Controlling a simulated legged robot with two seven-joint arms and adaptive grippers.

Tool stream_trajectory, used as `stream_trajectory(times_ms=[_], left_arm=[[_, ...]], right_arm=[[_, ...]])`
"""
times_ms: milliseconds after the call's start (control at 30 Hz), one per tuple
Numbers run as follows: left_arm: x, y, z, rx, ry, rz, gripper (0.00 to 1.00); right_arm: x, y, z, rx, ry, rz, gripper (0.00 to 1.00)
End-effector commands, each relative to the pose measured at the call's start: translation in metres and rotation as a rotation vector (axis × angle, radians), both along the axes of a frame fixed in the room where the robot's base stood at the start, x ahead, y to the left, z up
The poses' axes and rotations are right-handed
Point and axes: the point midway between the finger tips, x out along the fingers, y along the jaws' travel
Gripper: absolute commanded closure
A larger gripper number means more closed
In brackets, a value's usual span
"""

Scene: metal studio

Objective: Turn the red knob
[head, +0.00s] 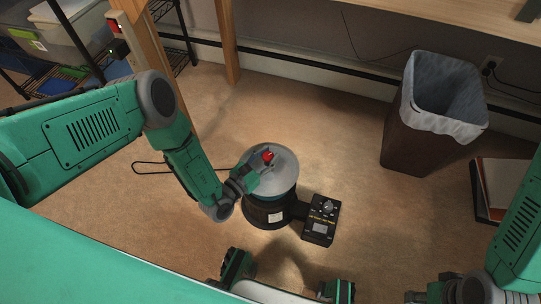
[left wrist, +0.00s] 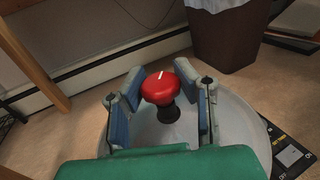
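The red knob (head: 268,155) sits on a dark stem on top of a round grey disc (head: 282,176) over a dark cylindrical base (head: 268,211). In the left wrist view the red knob (left wrist: 161,87) has a white mark on its top. My left gripper (head: 262,164) is at the knob. In the left wrist view my left gripper (left wrist: 166,106) has its blue-padded fingers apart, one on each side of the knob. I cannot tell whether either pad touches it. Parts of my right arm show at the bottom right; its gripper's fingers are not clear.
A black control box (head: 321,220) with a dial is attached at the base's right. A brown bin (head: 408,140) with a pale liner stands at the upper right. A wooden table leg (head: 228,42) and a shelf rack stand at the back. Open carpet surrounds the base.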

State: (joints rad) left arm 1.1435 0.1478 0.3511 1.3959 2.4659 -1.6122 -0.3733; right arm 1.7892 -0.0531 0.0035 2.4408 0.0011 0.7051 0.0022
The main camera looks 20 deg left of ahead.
Motion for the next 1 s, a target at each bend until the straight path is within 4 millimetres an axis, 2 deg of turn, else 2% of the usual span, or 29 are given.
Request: stream_trajectory(times_ms=[33,267,600,900,933,1000], left_arm=[[-0.0038,-0.0082,0.0002,-0.011,0.004,-0.017,1.00],[-0.0054,-0.0062,-0.0009,-0.015,0.012,-0.049,1.00],[-0.0059,-0.0050,-0.0028,-0.006,0.012,-0.189,1.00],[-0.0068,-0.0057,-0.0034,-0.006,0.015,-0.199,1.00],[-0.0069,-0.0055,-0.0035,-0.006,0.015,-0.198,0.68],[-0.0065,-0.0054,-0.0032,-0.005,0.014,-0.197,0.49]], right_arm=[[0.0000,0.0004,0.0001,0.001,0.000,0.001,0.60],[0.0000,0.0009,0.0040,0.001,0.000,0.002,0.60],[0.0000,0.0005,0.0049,0.001,0.000,0.001,0.60],[0.0000,0.0007,0.0049,0.001,0.000,0.002,0.60],[0.0000,0.0007,0.0049,0.001,0.000,0.002,0.60],[0.0000,0.0007,0.0049,0.001,0.000,0.002,0.60]])
